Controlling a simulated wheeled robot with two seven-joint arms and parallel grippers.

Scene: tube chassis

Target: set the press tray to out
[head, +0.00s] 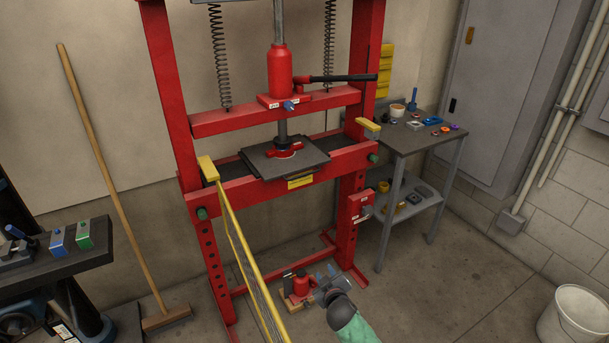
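The press tray (313,156) looks like a flat dark plate on the bed of the red press, under the ram. Its front edge reaches over the front red beam, and a yellow label (301,183) shows just below that edge. A small red piece (285,149) sits on the plate beneath the ram. My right gripper (325,273) is low in front of the press, well below the tray and apart from it. My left gripper is not in view.
A red jack (299,285) stands on the floor by my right gripper. A grey side table (411,138) with small items stands right, a white bucket (581,316) lower right, a broom (113,165) left.

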